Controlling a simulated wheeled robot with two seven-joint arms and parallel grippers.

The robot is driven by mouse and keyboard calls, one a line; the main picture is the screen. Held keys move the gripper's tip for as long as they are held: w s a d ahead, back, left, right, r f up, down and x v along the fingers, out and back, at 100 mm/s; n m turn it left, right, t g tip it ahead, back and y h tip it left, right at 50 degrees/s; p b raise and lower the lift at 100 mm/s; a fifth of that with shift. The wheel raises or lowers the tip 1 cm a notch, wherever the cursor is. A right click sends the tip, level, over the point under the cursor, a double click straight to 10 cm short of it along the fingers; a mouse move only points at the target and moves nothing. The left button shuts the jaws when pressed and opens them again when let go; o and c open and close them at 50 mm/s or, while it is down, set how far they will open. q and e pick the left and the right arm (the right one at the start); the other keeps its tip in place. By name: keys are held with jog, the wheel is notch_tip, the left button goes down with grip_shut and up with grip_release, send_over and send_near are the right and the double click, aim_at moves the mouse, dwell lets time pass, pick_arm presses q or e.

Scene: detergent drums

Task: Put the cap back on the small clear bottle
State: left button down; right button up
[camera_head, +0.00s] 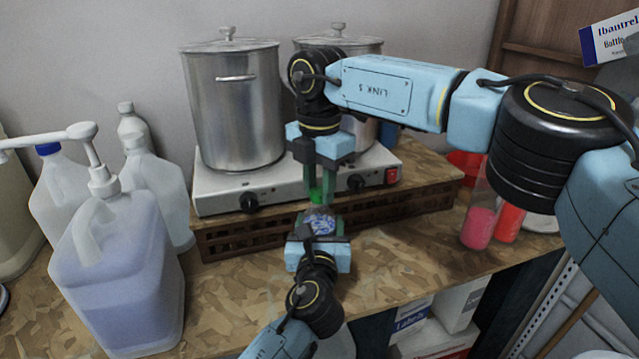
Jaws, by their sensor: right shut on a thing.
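The small clear bottle (320,222) has a blue-and-white patterned area and sits near the front edge of the hotplate's wooden stand. My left gripper (320,230) comes up from below with its fingers on either side of the bottle; whether they press on it I cannot tell. My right gripper (317,192) points down from above and is shut on a bright green cap (316,191). The cap is directly above the bottle's top. The bottle's neck is mostly hidden, so I cannot tell whether cap and bottle touch.
A hotplate (240,196) with two steel pots (232,110) stands behind on a wooden stand (230,242). A pump jug (115,270) and white jugs (160,185) stand left. Pink (478,225) and red containers (508,222) stand right. The counter's right front is clear.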

jog(key=o, duration=1.2)
jog(key=shift+c, duration=0.2)
notch_tip(320, 180, up, 12)
pick_arm(q)
jog(key=shift+c, duration=1.8)
grip_release()
